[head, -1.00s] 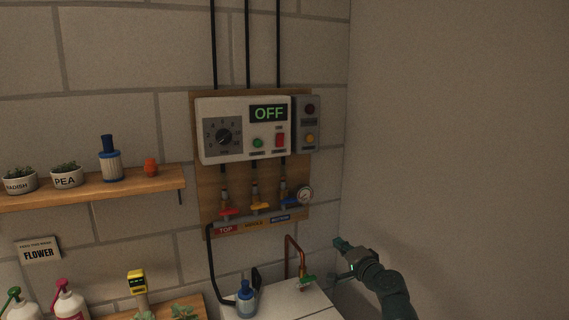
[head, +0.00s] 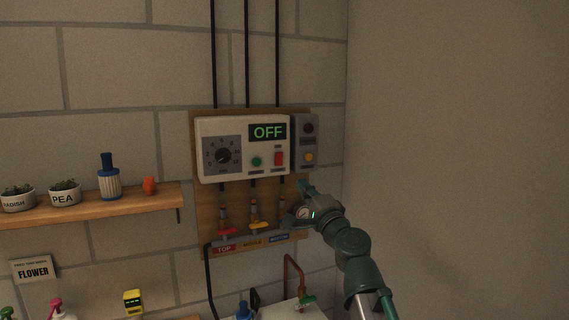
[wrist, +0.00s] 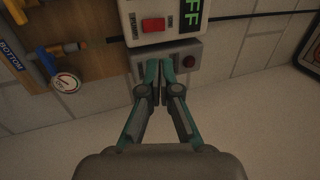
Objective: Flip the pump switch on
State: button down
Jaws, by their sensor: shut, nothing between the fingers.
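The white control box (head: 209,136) hangs on the wooden backboard, with a dial, a green button (head: 256,161) and a display (head: 267,132) reading OFF. The red pump switch (head: 279,159) is at its lower right; it also shows near the top of the wrist view (wrist: 153,25). My gripper (head: 303,186) is shut and empty, in front of the panel, below and right of the red switch. In the wrist view the closed fingertips (wrist: 160,63) overlap the grey side box (wrist: 194,48), apart from the red switch in the picture.
Below the control box are valves with red (head: 228,232), yellow and blue handles and a round gauge (head: 303,212), close to my gripper. A wooden shelf (head: 140,194) with pots is at the left. The right wall is bare.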

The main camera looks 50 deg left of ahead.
jog(key=p, duration=0.4)
send_near(280, 155)
jog(key=x, duration=0.5)
jog(key=shift+w+a, duration=0.1)
jog(key=shift+a, duration=0.1)
jog(key=shift+p+x, duration=0.3)
jog(key=shift+x, duration=0.6)
jog(key=shift+a+b, duration=0.2)
jog(key=shift+b, duration=0.2)
jog(key=shift+r, duration=0.15)
jog(key=s+d+b, duration=0.1)
jog(key=s+d, duration=0.1)
jog(key=d, duration=0.4)
jog(key=s+d+b, duration=0.1)
jog(key=s+d, duration=0.1)
jog(key=d, duration=0.5)
jog(key=shift+s, duration=0.4)
